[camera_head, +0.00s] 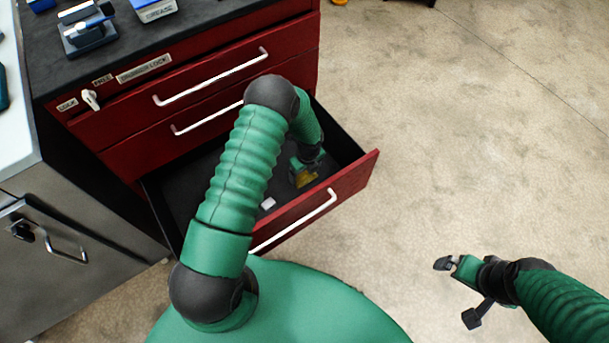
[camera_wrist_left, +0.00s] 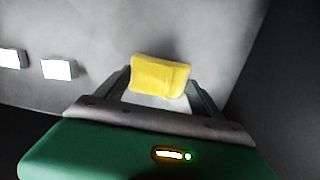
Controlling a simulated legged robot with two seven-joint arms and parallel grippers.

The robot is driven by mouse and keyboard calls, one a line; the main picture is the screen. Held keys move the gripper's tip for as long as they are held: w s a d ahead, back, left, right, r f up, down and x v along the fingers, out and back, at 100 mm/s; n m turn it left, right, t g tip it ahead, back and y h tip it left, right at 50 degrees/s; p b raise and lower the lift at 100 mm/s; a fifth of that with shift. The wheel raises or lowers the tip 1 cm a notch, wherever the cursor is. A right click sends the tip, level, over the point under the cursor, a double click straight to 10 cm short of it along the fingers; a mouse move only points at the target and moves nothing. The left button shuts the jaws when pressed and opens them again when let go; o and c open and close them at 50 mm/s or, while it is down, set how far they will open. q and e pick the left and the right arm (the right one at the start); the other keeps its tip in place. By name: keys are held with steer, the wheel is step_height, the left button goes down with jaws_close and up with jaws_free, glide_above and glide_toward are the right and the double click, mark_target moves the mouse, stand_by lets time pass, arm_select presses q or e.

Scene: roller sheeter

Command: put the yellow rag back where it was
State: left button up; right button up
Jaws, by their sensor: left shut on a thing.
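The yellow rag (camera_wrist_left: 160,76) is between the fingers of my left gripper (camera_wrist_left: 160,88) in the left wrist view. In the head view only a small part of the rag (camera_head: 305,179) shows beside the left gripper (camera_head: 306,172). The left gripper is shut on the rag and is inside the open bottom drawer (camera_head: 340,196) of the red cabinet. I cannot tell whether the rag touches the drawer floor. My right gripper (camera_head: 458,292) is open and empty over the bare floor at the right.
A small white item (camera_head: 268,203) lies in the drawer; two pale blocks (camera_wrist_left: 58,70) show in the wrist view. Two drawers above are closed. Tools (camera_head: 88,30) stand on the cabinet top. A grey cabinet (camera_head: 70,262) is at left. The floor at right is clear.

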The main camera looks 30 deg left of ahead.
arm_select(q)
steer(key=shift+w+f, duration=0.1)
steer(key=shift+f, duration=0.5)
steer(key=shift+r, duration=0.15)
steer(key=shift+c, duration=0.7)
steer(key=shift+d, duration=0.1)
arm_select(e)
steer(key=shift+d+f, duration=0.1)
steer(key=shift+f, duration=0.25)
arm_select(q)
steer(key=o, duration=1.4)
steer(key=shift+o, duration=0.2)
arm_select(e)
steer(key=shift+r, duration=0.1)
